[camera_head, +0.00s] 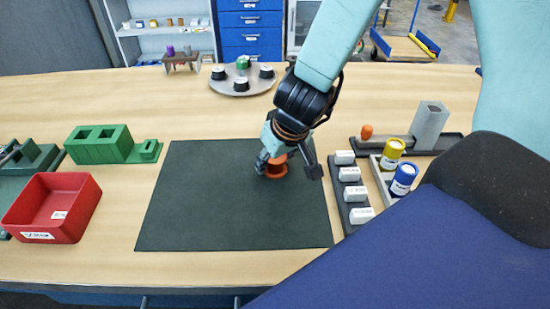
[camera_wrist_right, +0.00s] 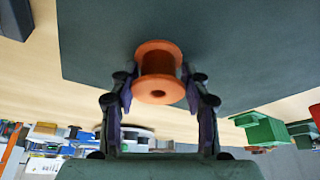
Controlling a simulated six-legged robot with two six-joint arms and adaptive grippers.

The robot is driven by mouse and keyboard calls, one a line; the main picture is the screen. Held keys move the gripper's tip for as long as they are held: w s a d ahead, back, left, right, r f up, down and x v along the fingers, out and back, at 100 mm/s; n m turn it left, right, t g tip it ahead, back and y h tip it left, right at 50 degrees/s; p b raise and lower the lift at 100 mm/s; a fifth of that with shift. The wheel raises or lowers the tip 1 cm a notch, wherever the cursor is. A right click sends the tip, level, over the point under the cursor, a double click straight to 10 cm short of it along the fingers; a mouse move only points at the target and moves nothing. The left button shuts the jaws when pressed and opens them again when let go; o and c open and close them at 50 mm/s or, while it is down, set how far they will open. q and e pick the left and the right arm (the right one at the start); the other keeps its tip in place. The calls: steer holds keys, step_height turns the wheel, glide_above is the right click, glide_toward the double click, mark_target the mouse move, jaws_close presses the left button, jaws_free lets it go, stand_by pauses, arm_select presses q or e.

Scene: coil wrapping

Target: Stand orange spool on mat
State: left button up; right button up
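The orange spool (camera_head: 277,170) is upright at the mat's upper right part, its lower flange at the mat surface. I cannot tell whether it rests fully on the mat. The dark green mat (camera_head: 220,210) lies flat on the table. My right gripper (camera_head: 277,160) reaches down from above, its fingers on either side of the spool and partly hiding it. In the right wrist view, the spool (camera_wrist_right: 158,72) sits between the two fingers (camera_wrist_right: 158,95), which look closed against its sides; its near flange shows a hole. My left gripper is not in view.
A rack of white blocks (camera_head: 351,190) borders the mat's right edge, with yellow (camera_head: 392,153) and blue (camera_head: 403,178) canisters beyond. A red bin (camera_head: 52,208) and green block (camera_head: 100,145) stand left. A round tray (camera_head: 242,81) stands behind. Most of the mat is clear.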

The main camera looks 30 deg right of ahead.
steer(key=shift+o, duration=1.4)
steer(key=shift+w, duration=0.1)
steer(key=shift+d, duration=0.25)
steer(key=shift+a+r+p, duration=0.2)
steer(key=shift+r+p, duration=0.1)
steer(key=shift+r, duration=0.1)
steer(key=shift+s+r+p, duration=0.2)
steer(key=shift+r+p, duration=0.1)
steer(key=shift+r, duration=0.05)
steer(key=p+v, duration=0.8)
steer(key=v, duration=0.3)
steer(key=shift+s+d+f, duration=0.1)
steer(key=shift+d+f, duration=0.05)
